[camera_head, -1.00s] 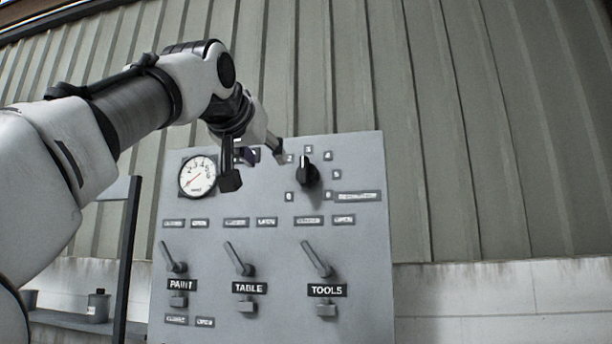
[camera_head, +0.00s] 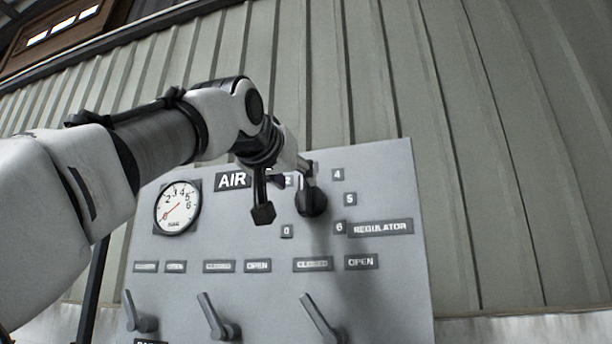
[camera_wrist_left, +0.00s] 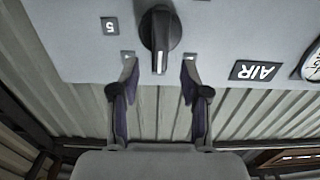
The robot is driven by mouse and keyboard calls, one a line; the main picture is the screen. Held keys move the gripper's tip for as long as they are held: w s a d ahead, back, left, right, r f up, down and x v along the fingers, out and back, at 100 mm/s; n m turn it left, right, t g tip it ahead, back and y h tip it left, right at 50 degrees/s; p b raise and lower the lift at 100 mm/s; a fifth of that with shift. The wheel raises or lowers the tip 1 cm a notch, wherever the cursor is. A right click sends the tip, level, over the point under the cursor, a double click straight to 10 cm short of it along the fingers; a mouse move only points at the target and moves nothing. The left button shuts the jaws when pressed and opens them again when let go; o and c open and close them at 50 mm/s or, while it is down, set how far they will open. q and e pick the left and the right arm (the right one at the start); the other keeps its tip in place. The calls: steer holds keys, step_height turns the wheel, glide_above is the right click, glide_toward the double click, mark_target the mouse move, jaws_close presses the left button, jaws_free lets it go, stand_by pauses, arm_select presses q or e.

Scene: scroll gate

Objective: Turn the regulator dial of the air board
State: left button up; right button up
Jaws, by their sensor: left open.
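The regulator dial (camera_head: 313,203) is a black knob on the upper right of the grey air board (camera_head: 395,295). In the left wrist view the dial (camera_wrist_left: 160,32) has a white mark facing down the picture, between two number labels. My left gripper (camera_head: 285,190) is open and empty, just left of the dial in the head view, partly covering the labels. In the left wrist view its fingertips (camera_wrist_left: 160,70) are spread to both sides of the dial's marked end, with no clear contact. My right gripper is not in view.
A round gauge (camera_head: 177,208) with a red needle is left on the board, beside the AIR label (camera_head: 232,181). Several grey levers, one of them the middle lever (camera_head: 216,318), stick out below. A ribbed metal wall (camera_head: 500,170) stands behind. Space right of the board is clear.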

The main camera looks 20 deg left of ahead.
mark_target(298, 190)
arm_select(q)
steer(key=w, duration=0.2)
steer(key=w+f, duration=0.1)
steer(key=w, duration=0.2)
steer(key=shift+w+d, duration=0.1)
steer(key=shift+w, duration=0.2)
steer(key=shift+s+r, duration=0.1)
steer(key=shift+s, duration=0.25)
steer(key=shift+s+r, duration=0.15)
steer(key=shift+s, duration=0.4)
jaws_close()
steer(key=shift+w, duration=0.1)
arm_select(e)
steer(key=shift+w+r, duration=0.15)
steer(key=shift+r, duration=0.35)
arm_select(q)
steer(key=shift+n, duration=0.4)
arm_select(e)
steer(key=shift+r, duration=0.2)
arm_select(q)
steer(key=n+p, duration=0.1)
steer(key=n, duration=0.2)
steer(key=shift+a+p, duration=0.2)
steer(key=shift+p, duration=0.15)
steer(key=n, duration=0.5)
steer(key=shift+a, duration=0.15)
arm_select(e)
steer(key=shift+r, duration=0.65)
